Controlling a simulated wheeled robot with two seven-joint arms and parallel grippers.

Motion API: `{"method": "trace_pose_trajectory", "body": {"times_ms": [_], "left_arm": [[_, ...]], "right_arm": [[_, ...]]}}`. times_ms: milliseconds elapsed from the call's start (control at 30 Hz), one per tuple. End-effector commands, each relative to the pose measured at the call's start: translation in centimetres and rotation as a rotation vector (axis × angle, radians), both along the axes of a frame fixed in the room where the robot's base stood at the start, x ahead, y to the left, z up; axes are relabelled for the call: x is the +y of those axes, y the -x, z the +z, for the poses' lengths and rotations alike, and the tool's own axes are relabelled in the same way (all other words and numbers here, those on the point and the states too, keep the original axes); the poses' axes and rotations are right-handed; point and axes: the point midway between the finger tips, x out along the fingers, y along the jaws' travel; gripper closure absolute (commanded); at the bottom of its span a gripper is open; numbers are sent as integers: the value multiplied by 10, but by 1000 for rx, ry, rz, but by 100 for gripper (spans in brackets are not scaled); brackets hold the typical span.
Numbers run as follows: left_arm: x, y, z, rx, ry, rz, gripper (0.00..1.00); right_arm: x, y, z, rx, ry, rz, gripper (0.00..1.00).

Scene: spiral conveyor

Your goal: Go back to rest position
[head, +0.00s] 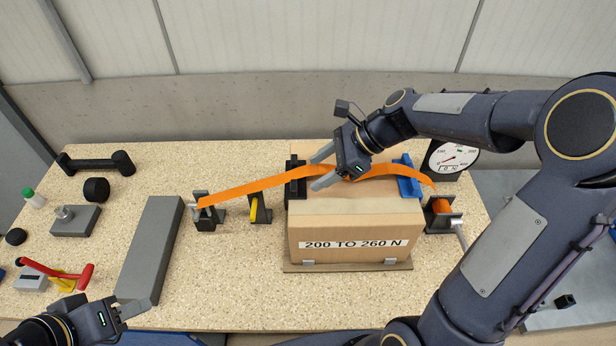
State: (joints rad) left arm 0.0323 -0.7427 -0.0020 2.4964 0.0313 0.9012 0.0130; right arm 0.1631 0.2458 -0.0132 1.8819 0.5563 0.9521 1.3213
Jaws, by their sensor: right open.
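My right gripper (320,170) is over the top of the cardboard box, with its two fingers apart. An orange strap (250,187) runs from a dark bracket (207,216) on the left, over the box, to a bracket (443,218) on the right. The strap passes at the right gripper's fingers; I cannot tell whether they touch it. My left gripper (133,309) is low at the left, near the front edge of the table and the front end of a grey bar. Its jaw opening is not clear.
The cardboard box (355,225) reads "200 TO 260 N". A dial gauge (453,158) stands behind at the right. The grey bar (152,245), a dumbbell-shaped tool (97,163) and a red-handled tool (60,272) lie on the left of the speckled table (245,300).

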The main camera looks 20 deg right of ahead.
Motion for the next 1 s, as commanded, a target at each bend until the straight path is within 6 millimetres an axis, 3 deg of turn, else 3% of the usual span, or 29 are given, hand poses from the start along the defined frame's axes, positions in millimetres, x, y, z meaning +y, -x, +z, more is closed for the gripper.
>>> {"method": "trace_pose_trajectory", "body": {"times_ms": [200,733,867,1000], "left_arm": [[0,0,-1,0,0,0,60],[0,0,-1,0,0,0,60],[0,0,-1,0,0,0,60],[0,0,-1,0,0,0,60]], "right_arm": [[-10,3,10,0,1,0,42],[-11,8,14,-25,14,22,42],[-13,36,29,-177,106,154,42],[-19,91,45,-470,307,440,42]]}}
